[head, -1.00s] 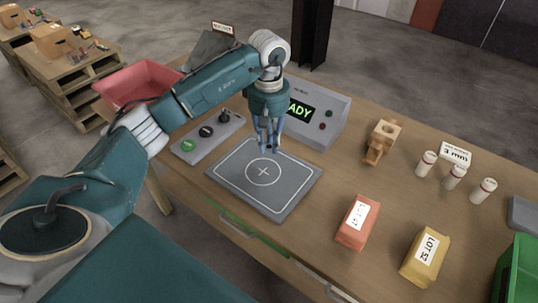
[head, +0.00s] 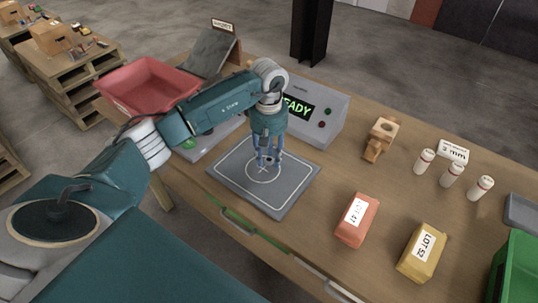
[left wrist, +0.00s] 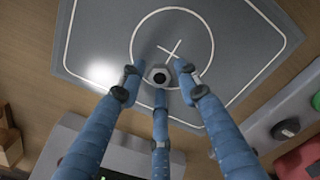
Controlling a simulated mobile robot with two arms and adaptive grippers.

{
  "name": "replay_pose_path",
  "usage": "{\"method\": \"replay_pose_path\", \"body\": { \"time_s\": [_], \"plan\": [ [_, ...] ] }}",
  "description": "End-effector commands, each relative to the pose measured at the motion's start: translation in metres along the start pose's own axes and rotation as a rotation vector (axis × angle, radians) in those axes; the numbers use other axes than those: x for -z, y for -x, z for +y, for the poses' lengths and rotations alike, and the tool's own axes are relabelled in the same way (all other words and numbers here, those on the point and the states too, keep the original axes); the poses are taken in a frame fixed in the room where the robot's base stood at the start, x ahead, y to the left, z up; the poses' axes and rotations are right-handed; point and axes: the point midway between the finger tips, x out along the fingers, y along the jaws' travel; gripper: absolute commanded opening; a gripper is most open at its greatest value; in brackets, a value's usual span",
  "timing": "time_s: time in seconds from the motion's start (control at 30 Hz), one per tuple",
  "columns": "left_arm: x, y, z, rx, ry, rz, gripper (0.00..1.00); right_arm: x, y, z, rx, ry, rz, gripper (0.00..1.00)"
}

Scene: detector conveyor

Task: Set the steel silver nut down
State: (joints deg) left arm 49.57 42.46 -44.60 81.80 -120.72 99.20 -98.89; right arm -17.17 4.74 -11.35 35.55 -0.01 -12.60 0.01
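The steel silver nut (left wrist: 159,75) shows in the left wrist view as a small hexagonal ring with a dark hole. It is at the grey pad, beside the cross inside the white circle. My left gripper (head: 268,164) points down over the grey pad (head: 222,171). Its three blue fingers (left wrist: 159,76) stand around the nut, with visible gaps at the left and right fingertips; the near finger overlaps or touches its edge. In the head view the nut is too small and hidden to make out. My right gripper is not in view.
Behind the pad stands a grey console (head: 325,113) with a green display. A red bin (head: 150,88) and button panel (head: 190,150) lie left. A wooden fixture (head: 380,139), white cylinders (head: 451,175), a red packet (head: 356,222) and a yellow packet (head: 423,255) stand right.

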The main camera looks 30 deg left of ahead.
Motion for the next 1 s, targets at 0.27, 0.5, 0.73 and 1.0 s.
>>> {"method": "replay_pose_path", "body": {
  "time_s": [0.27,0.5,0.73,1.0],
  "plan": [
    [0.000,0.001,0.000,0.000,0.000,0.000,0.39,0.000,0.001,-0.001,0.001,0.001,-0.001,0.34],
    [0.002,0.023,0.001,-0.004,0.000,0.004,0.39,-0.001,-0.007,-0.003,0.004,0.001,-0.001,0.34],
    [0.001,0.073,0.001,-0.005,0.000,0.004,0.39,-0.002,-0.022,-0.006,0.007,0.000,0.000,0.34],
    [0.001,0.115,0.000,-0.001,0.001,0.001,0.39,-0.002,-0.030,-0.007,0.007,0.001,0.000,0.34]
  ]
}}
